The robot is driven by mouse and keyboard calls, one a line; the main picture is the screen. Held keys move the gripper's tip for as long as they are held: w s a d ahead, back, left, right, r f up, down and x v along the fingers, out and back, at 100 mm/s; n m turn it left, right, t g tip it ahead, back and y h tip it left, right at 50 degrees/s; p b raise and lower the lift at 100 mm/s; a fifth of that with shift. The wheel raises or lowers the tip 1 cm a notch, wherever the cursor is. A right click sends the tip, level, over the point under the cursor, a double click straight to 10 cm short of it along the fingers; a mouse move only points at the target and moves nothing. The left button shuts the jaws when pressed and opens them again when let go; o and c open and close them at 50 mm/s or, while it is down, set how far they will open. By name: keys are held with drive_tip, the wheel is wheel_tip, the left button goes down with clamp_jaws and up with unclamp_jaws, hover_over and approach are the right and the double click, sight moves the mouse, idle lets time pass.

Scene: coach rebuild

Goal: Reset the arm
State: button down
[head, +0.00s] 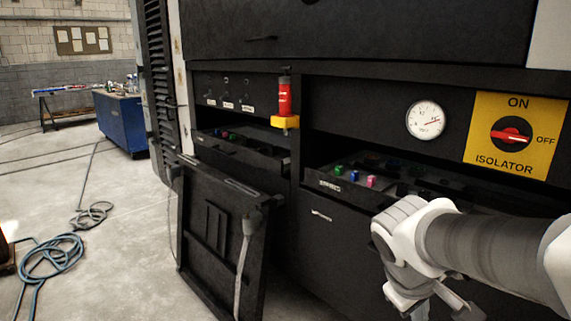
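My arm comes in from the right edge, with a white wrist and a grey sleeve. It reaches across the front of the dark cabinet (330,250). My gripper (432,305) is at the lower right, pointing down, with its fingers spread apart. I see nothing held between them, though the bottom edge of the picture cuts off the lowest part. The gripper is below and in front of an open tray (330,183) holding small coloured pieces.
A yellow isolator plate (485,150) with a red switch and a round gauge (425,120) are above my arm. A red cylinder (285,98) sits in a yellow holder. A dark panel (215,245) leans at left. Blue hose (55,253) lies on the floor; a blue bench (122,122) stands behind.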

drive_tip(key=s+a+r+m+t+y, duration=0.3)
drive_tip(key=s+a+r+m+y, duration=0.15)
drive_tip(key=s+a, duration=0.35)
wheel_tip(320, 180, up, 18)
drive_tip(key=p, duration=1.9)
drive_tip(key=shift+d, duration=0.2)
drive_tip(key=shift+s+r, duration=0.1)
